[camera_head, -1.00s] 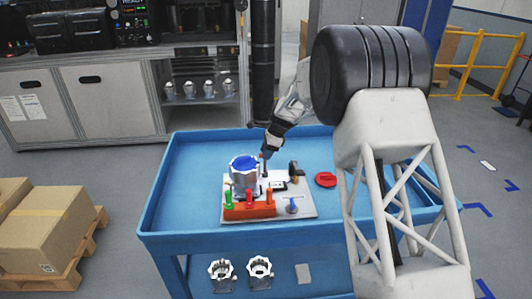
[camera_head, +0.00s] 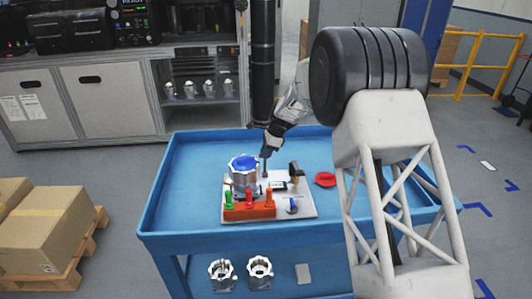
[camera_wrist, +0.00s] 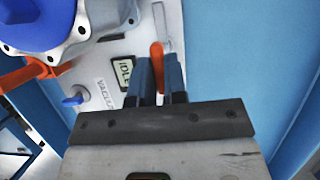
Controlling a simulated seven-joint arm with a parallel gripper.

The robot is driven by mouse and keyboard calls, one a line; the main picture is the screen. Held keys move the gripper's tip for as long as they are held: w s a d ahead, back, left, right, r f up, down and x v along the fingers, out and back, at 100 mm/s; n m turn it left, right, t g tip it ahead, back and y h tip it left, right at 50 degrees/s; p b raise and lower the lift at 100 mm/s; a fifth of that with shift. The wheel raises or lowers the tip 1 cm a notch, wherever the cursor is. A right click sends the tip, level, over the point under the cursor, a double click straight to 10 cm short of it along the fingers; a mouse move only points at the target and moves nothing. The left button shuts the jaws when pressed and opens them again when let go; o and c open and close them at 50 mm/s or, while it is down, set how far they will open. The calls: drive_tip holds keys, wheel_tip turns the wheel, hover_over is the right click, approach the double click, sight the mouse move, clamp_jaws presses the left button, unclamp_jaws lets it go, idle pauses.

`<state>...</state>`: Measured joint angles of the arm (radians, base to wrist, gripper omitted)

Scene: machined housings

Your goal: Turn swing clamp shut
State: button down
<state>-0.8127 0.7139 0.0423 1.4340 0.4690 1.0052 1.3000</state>
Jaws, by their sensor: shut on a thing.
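A metal housing with a blue top (camera_head: 244,176) stands on the pale fixture plate (camera_head: 299,211) on the blue cart. The wrist view shows its blue top (camera_wrist: 35,22) and bolted flange at the upper left. My gripper (camera_head: 265,158) reaches down just behind and right of the housing. In the wrist view my gripper (camera_wrist: 160,72) is shut on a red-orange handle (camera_wrist: 157,54), which looks like the swing clamp's. The handle's lower part is hidden between the fingers. I cannot tell whether the clamp touches the housing.
An orange block (camera_head: 249,211) with green, red and orange pegs stands at the plate's front. A blue knob (camera_head: 292,205) and a black-and-brass part (camera_head: 294,172) are to the right. A red piece (camera_head: 325,180) lies on the cart. An "IDLE" display (camera_wrist: 125,75) is beside the fingers.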

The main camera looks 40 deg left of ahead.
drive_tip(key=n+g+h, duration=0.1)
drive_tip(key=n, duration=0.3)
drive_tip(key=shift+a, duration=0.1)
drive_tip(key=n+h, duration=0.2)
drive_tip(key=n, duration=0.2)
drive_tip(key=shift+n, duration=0.3)
idle(0.4)
drive_tip(key=c, duration=1.2)
unclamp_jaws()
drive_tip(key=shift+o, duration=0.2)
drive_tip(key=shift+r, duration=0.1)
drive_tip(key=v, duration=0.7)
drive_tip(key=shift+w+r, duration=0.25)
